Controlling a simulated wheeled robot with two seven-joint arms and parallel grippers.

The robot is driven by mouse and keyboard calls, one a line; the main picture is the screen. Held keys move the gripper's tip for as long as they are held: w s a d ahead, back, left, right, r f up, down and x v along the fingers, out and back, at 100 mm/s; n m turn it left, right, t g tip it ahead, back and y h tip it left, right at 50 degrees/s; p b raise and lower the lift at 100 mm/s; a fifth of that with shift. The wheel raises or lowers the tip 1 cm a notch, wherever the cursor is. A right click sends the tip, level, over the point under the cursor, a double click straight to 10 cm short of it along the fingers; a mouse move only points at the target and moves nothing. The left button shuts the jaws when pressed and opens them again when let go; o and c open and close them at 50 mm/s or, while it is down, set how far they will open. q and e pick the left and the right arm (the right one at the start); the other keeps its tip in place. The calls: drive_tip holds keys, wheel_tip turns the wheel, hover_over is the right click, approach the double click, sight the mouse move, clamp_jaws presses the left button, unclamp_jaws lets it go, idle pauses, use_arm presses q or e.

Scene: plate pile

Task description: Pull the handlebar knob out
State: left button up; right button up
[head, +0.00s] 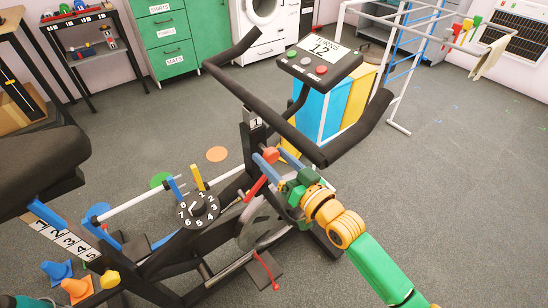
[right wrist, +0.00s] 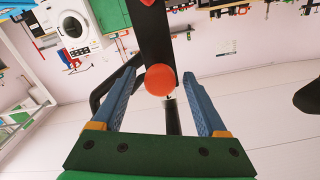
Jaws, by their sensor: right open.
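The handlebar knob is a round red ball (head: 271,155) on the black upright post below the handlebar (head: 290,118) of an exercise bike. In the right wrist view the red knob (right wrist: 160,80) sits between my finger tips, with a gap on both sides. My right gripper (head: 276,162) has blue fingers and is open around the knob; the fingers (right wrist: 160,92) do not seem to touch it. A small plate marked 1 (head: 256,122) is on the post above the knob.
A red lever (head: 255,188) lies just below the knob, close to my fingers. The bike's console (head: 319,58) and the black seat (head: 35,165) flank the post. A numbered dial (head: 198,210) is at the left. Grey floor (head: 440,200) is open at the right.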

drive_tip(key=v, duration=0.7)
drive_tip(key=shift+p, duration=0.3)
drive_tip(key=s+d+f+m+g+h, duration=0.15)
drive_tip(key=d+f+h, duration=0.3)
drive_tip(key=f, duration=0.75)
drive_tip(key=s+d+f+m+g+h, duration=0.1)
drive_tip(key=s+d+f+g+h, duration=0.3)
drive_tip(key=f, duration=0.9)
drive_tip(key=s+d+f+g, duration=0.3)
drive_tip(key=s+d+f, duration=0.2)
drive_tip(key=s+f, duration=0.45)
drive_tip(key=s+f+n+g+h, duration=0.1)
drive_tip(key=s+f+g, duration=0.3)
drive_tip(key=s, duration=0.6)
drive_tip(key=s+f+g+h, duration=0.1)
drive_tip(key=s+f, duration=0.4)
drive_tip(key=s, duration=0.4)
wheel_tip(320, 180, up, 14)
drive_tip(key=p, duration=1.4)
drive_tip(key=shift+d+f, duration=0.2)
drive_tip(key=shift+d, duration=0.1)
